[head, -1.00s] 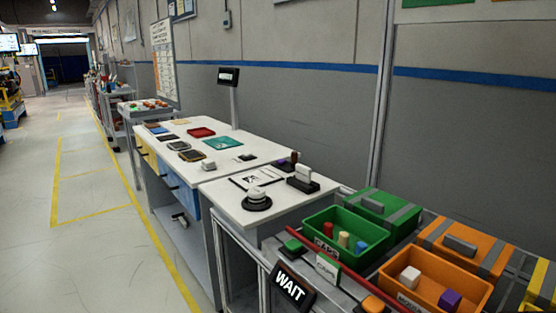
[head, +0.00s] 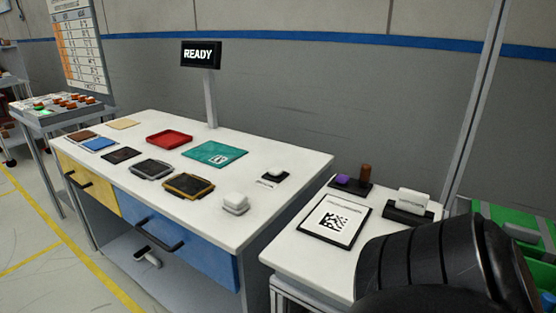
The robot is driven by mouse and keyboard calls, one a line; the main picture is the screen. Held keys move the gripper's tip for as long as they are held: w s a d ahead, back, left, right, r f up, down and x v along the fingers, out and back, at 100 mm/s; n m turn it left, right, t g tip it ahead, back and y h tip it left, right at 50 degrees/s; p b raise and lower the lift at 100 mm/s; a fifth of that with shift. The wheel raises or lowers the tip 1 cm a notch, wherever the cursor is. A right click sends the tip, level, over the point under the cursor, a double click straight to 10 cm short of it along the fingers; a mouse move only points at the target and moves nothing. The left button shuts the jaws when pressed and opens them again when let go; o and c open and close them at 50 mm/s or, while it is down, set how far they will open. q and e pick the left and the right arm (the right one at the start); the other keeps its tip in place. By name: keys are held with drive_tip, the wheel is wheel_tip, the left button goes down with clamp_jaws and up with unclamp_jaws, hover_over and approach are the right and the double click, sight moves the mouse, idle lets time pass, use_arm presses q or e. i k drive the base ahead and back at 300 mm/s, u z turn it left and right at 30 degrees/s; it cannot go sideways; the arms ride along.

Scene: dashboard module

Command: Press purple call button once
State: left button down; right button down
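A small purple piece (head: 342,180) sits on a black base at the back left of the right-hand white table (head: 285,250). A brown upright cylinder (head: 365,173) stands on the same base, to its right. I cannot tell for sure whether the purple piece is a button. A black ribbed part of my own arm fills the lower right and hides part of the right-hand table. Neither gripper shows.
A card with a square code (head: 334,221) and a black holder with a white block (head: 410,206) are on the right-hand table. Several trays and pads cover the larger table. Green bins (head: 515,222) are at right.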

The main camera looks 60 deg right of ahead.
sight(343, 179)
drive_tip(key=i, duration=1.3)
drive_tip(key=z, duration=4.05)
